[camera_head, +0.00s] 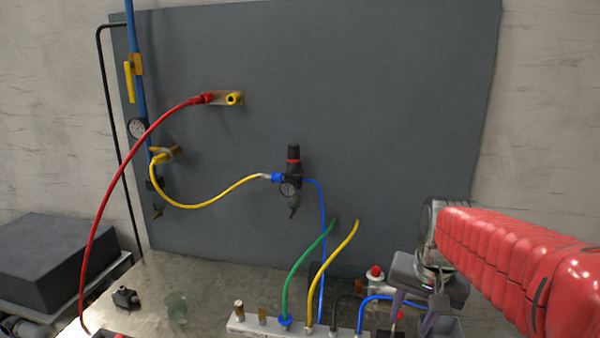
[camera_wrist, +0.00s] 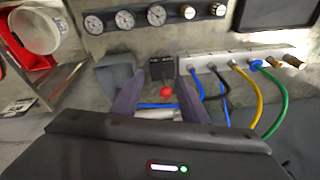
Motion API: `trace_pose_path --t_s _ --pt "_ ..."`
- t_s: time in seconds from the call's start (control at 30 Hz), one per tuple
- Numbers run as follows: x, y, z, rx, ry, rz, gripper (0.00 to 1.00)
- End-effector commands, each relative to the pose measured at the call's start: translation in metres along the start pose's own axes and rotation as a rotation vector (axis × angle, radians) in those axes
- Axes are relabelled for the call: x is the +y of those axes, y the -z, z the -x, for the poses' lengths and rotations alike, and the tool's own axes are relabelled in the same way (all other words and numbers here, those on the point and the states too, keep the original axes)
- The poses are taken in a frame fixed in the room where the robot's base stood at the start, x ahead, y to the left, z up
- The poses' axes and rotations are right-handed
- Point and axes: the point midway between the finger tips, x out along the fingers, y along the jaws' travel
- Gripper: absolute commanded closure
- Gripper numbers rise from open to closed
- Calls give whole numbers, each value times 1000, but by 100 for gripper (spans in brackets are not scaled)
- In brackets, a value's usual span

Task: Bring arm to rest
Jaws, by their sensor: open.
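My gripper (camera_head: 413,312) is at the lower right in the head view, at the end of my red-covered arm, pointing down over the workbench. In the wrist view my gripper (camera_wrist: 160,100) shows two purple-grey fingers spread apart with nothing held between them. A red ball knob (camera_wrist: 166,92) on a small black device shows between the fingers in that view, below or beyond them; I cannot tell the gap. In the head view a red knob (camera_head: 375,272) stands just left of my gripper.
A manifold (camera_head: 265,325) with green, yellow and blue hoses stands left of my gripper. A grey open box (camera_wrist: 115,75) sits beside the fingers. A red hose (camera_head: 118,163) and a regulator (camera_head: 291,180) are at the grey panel (camera_head: 400,90). Gauges (camera_wrist: 124,19) line the bench.

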Motion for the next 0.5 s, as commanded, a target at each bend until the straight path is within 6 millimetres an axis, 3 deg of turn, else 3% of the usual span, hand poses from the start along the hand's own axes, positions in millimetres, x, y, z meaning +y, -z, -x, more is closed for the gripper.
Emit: trace_pose_path --t_s 0.5 --pt "8 -82 9 84 6 268 60"
